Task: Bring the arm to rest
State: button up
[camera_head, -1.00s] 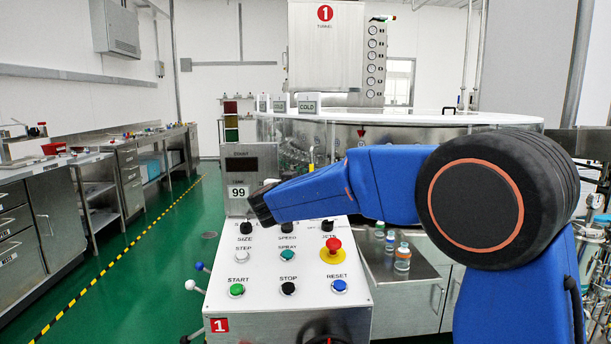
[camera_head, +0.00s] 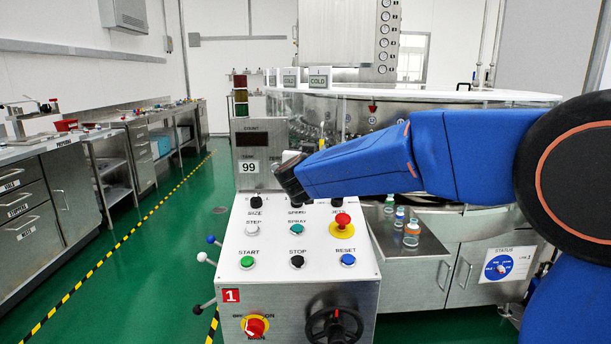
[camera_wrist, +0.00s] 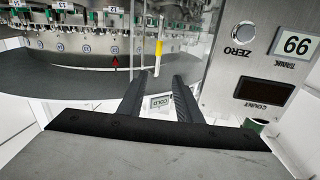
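My arm (camera_head: 400,160) reaches from the right edge across the control panel (camera_head: 262,218) in the head view. Its black wrist end hangs just above the panel's back row of knobs, in front of the count display box. My gripper (camera_wrist: 158,80) shows in the wrist view with its two dark fingers apart and nothing between them. A COLD sign (camera_wrist: 160,101) shows beyond the gap, some way off. In the head view the fingers are hidden or too small to make out.
The count box (camera_wrist: 262,90) is close by on the right in the wrist view. The round washer (camera_head: 440,110) stands behind. A red emergency button (camera_head: 342,222) rises from the panel near the forearm. Small bottles (camera_head: 411,234) stand on a side shelf. The green floor (camera_head: 170,280) at left is clear.

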jog(key=s+d+f+n+g+y, duration=0.1)
jog(key=s+d+n+y, duration=0.15)
jog(key=s, duration=0.35)
jog(key=s+d+n+g+y, duration=0.2)
jog(key=s+d+y, duration=0.2)
jog(key=s, duration=0.3)
jog(key=s+d+f+g+h, duration=0.1)
jog(key=s+d+f+g, duration=0.2)
jog(key=s, duration=0.9)
jog(key=s+d+f+m+g+h, duration=0.1)
jog(key=s+d+f+g, duration=0.2)
jog(key=s+d+f, duration=0.7)
jog(key=s+d+f+m+g+h, duration=0.1)
jog(key=s+d+f+g, duration=0.3)
jog(key=s+f, duration=0.7)
jog(key=s+d, duration=0.2)
jog(key=s, duration=0.2)
jog(key=shift+d+f+h, duration=0.2)
jog(key=shift+d+h, duration=0.15)
